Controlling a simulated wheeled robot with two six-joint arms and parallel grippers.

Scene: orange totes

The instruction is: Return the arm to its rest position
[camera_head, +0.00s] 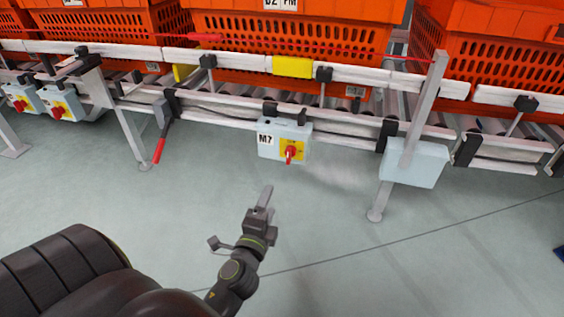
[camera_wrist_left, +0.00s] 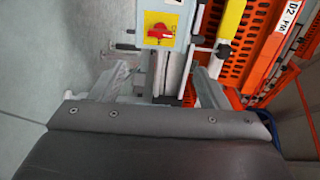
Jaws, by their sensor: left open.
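My left arm reaches in from the bottom of the head view, with its left gripper (camera_head: 265,196) over the grey floor, below the switch box in the picture. The gripper is open and empty. In the left wrist view, the fingers of the left gripper (camera_wrist_left: 160,82) stand apart on either side of a grey rail. My right gripper is in neither view.
A conveyor frame with white rails (camera_head: 350,72) runs across the top, carrying orange totes (camera_head: 290,35). A light-blue switch box (camera_head: 268,140) with a red knob hangs below, and shows in the wrist view (camera_wrist_left: 160,17). A metal leg (camera_head: 425,105) stands right. Open floor (camera_head: 400,260) lies in front.

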